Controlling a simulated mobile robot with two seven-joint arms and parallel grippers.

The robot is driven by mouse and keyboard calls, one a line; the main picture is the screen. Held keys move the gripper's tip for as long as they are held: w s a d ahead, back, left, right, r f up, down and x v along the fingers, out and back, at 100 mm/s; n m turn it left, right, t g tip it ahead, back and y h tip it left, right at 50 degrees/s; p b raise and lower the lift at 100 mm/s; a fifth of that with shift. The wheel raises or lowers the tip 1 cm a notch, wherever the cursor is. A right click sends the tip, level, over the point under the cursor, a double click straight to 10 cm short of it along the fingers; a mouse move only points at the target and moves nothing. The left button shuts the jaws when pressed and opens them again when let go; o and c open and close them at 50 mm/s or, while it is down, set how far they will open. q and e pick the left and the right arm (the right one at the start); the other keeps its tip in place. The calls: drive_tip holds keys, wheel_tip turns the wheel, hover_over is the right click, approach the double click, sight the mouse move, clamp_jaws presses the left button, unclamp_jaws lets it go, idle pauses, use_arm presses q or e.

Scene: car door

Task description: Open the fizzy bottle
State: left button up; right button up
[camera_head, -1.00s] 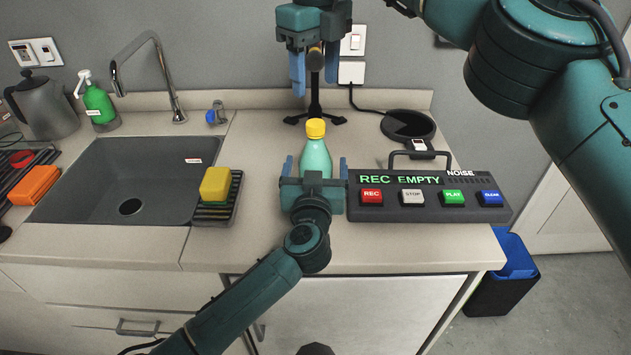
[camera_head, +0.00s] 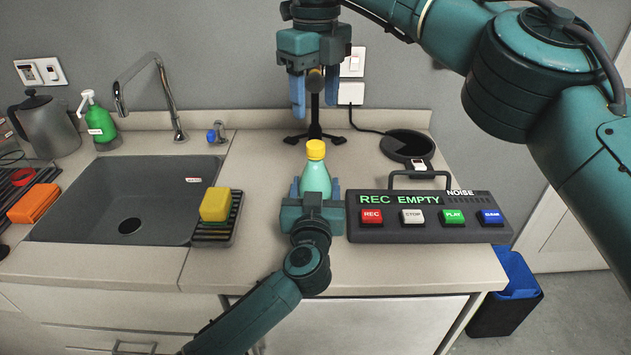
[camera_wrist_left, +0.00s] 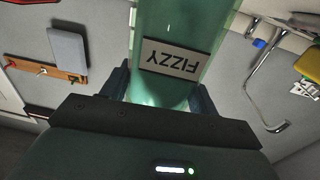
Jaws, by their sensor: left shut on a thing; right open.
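The fizzy bottle (camera_head: 315,178) is green with a yellow cap (camera_head: 316,149) and stands upright on the counter. The cap is on it. My left gripper (camera_head: 315,194) is shut on the lower part of the bottle. In the left wrist view the bottle (camera_wrist_left: 196,22) carries a label reading FIZZY, between the fingers of my left gripper (camera_wrist_left: 165,85). My right gripper (camera_head: 314,98) is open and points down above and behind the bottle, apart from the cap.
A recorder box (camera_head: 430,217) showing REC EMPTY stands just right of the bottle. A microphone stand (camera_head: 314,128) is behind it, beneath my right gripper. A yellow sponge on a rack (camera_head: 222,232) and the sink (camera_head: 110,205) lie left. A round black pad (camera_head: 407,145) is at the back right.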

sight(315, 144)
use_arm(q)
drive_tip(key=shift+c, duration=0.7)
use_arm(e)
drive_tip(key=shift+m, duration=0.4)
use_arm(q)
clamp_jaws()
use_arm(e)
drive_tip(key=m, duration=1.8)
drive_tip(key=shift+m, duration=0.4)
drive_tip(key=m, duration=0.6)
drive_tip(key=shift+m, duration=0.4)
drive_tip(key=shift+f, duration=0.55)
wheel_tip(315, 144, down, 7)
drive_tip(key=shift+r, duration=0.1)
